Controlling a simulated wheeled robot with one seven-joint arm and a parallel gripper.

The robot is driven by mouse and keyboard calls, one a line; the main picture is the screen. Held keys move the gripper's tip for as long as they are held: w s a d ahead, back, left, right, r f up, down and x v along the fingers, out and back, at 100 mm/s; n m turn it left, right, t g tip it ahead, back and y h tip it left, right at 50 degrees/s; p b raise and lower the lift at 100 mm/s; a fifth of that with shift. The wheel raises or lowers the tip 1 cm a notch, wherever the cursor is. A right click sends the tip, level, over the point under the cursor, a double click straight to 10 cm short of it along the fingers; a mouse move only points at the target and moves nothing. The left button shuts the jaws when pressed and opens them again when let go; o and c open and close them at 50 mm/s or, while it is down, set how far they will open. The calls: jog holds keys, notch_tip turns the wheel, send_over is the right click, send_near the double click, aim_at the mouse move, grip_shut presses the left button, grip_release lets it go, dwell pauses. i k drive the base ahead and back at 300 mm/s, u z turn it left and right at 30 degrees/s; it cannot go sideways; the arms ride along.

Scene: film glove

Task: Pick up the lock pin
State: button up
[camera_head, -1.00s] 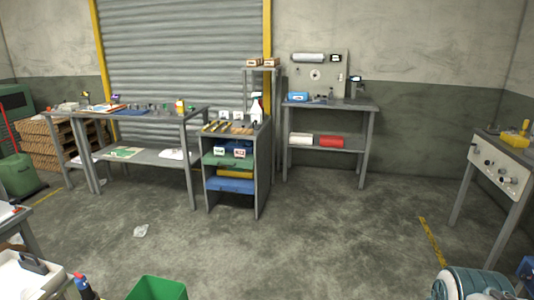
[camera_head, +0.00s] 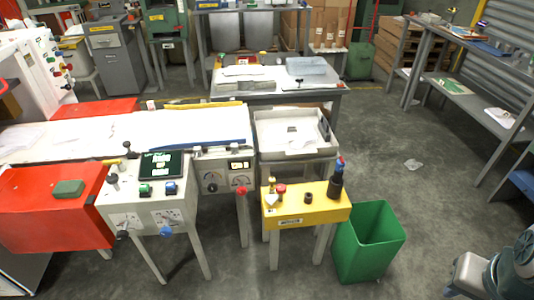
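I cannot pick out the lock pin for certain. A yellow stand (camera_head: 325,212) near the middle carries several small fittings on its top. Among them are a small brass-coloured piece (camera_head: 272,186) at its left end, a red knob (camera_head: 281,189) and a short dark fitting (camera_head: 308,197). Any of these is too small to name surely as the pin. A dark bottle-like object (camera_head: 336,184) with a red and blue top stands at the stand's right end. My gripper is not in view.
A green bin (camera_head: 368,242) stands right of the yellow stand. A white tray (camera_head: 292,152) is behind it. A control console (camera_head: 146,212) and red table (camera_head: 52,205) are left. Crumpled paper (camera_head: 413,164) lies on open floor at right.

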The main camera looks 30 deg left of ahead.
aim_at(271, 180)
jog(key=u, duration=0.95)
jog(key=i, duration=1.5)
jog(key=u, duration=0.5)
